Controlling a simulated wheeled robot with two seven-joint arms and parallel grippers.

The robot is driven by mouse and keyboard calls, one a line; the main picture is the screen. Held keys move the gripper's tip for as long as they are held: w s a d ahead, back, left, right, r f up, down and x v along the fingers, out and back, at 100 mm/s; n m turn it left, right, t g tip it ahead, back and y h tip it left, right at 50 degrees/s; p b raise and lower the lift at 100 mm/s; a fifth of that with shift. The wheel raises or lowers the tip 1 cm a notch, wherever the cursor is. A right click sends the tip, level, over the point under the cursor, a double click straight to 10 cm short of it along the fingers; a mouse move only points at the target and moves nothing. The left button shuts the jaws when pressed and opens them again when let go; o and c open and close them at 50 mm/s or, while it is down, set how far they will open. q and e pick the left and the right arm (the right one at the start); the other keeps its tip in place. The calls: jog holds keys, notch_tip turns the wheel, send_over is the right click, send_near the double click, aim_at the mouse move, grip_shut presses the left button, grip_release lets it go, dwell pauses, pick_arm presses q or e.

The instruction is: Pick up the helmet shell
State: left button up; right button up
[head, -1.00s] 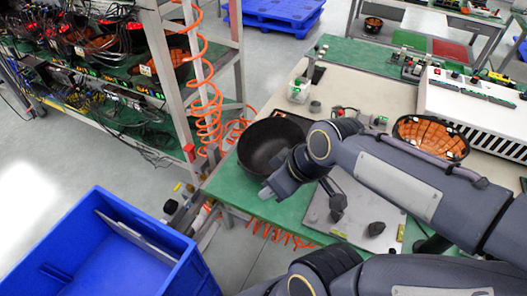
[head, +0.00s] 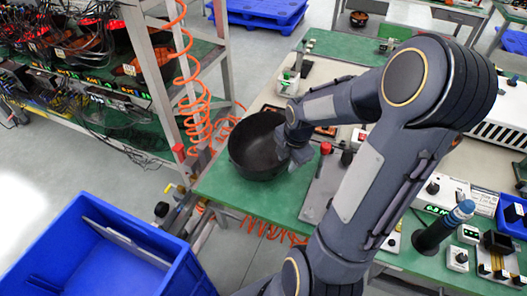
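The helmet shell (head: 254,146) is a black, bowl-shaped shell lying open side up on the green front-left part of the workbench (head: 225,192). My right gripper (head: 300,157) is at the shell's right rim, pointing down. It overlaps the rim in the picture. I cannot tell whether its fingers touch or straddle the rim, and their gap does not show. My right forearm hides part of the bench behind the shell. My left gripper is not in view.
A blue bin (head: 172,282) stands on the floor at lower left. A metal rack (head: 158,85) with an orange coiled hose (head: 190,95) is close left of the bench. Small devices, one a dark post with a blue top (head: 462,211), crowd the bench's right side.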

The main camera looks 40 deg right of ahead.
aim_at(283, 170)
jog(key=f, duration=0.2)
jog(key=w+f, duration=0.1)
jog(key=f, duration=0.1)
jog(key=shift+w+a+f, duration=0.15)
grip_shut()
